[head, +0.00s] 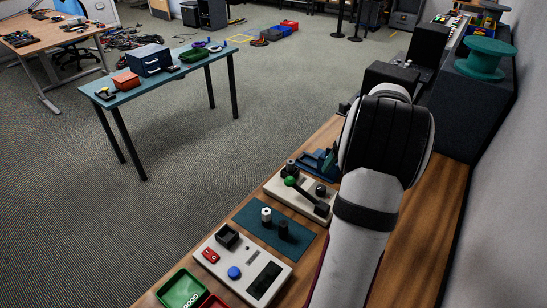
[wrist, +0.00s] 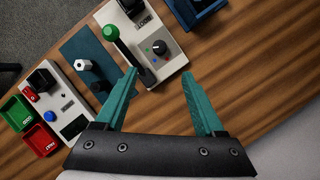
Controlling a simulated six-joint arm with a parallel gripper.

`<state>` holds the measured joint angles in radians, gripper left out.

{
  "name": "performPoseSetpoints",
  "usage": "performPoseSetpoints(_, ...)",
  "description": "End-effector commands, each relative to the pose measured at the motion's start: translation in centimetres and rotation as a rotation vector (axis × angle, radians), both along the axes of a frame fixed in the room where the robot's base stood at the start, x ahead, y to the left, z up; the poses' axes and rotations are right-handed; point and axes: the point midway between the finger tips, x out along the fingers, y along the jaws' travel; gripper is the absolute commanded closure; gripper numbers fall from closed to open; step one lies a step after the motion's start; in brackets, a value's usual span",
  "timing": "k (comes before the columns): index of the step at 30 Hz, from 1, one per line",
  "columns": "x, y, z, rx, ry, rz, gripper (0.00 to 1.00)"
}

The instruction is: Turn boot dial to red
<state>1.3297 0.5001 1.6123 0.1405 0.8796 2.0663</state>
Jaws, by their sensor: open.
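A dark round dial (wrist: 160,47) sits on a pale control panel (wrist: 172,66) in the wrist view, with small coloured marks around it. Which mark it points to is too small to tell. In the head view the dial (head: 320,190) shows as a dark knob on the same panel (head: 275,189). A lever with a green ball (wrist: 111,32) stands beside the dial on the panel, to its left. My gripper (wrist: 159,72) is open and empty, its teal fingers apart. The dial appears just beyond the gap between the fingertips, not held.
Left of the panel, a teal mat (head: 255,223) carries a white nut-like piece and a dark post. A second pale panel (head: 228,262) has a blue button and a screen. Green and red bins (head: 180,290) lie nearest. Bare wood (wrist: 250,75) is free at right.

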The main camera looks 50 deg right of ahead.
Motion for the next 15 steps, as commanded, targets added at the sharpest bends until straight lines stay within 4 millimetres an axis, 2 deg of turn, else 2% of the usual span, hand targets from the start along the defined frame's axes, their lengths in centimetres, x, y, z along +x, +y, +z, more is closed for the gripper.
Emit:
performPoseSetpoints(4,0.6,-0.6,-2.4,0.007,-0.001,-0.012,0.29)
performPoseSetpoints(12,3.2,-2.3,-9.9,0.006,0.000,-0.006,0.29)
performPoseSetpoints(15,3.9,-2.9,-12.0,0.005,0.000,-0.007,0.29)
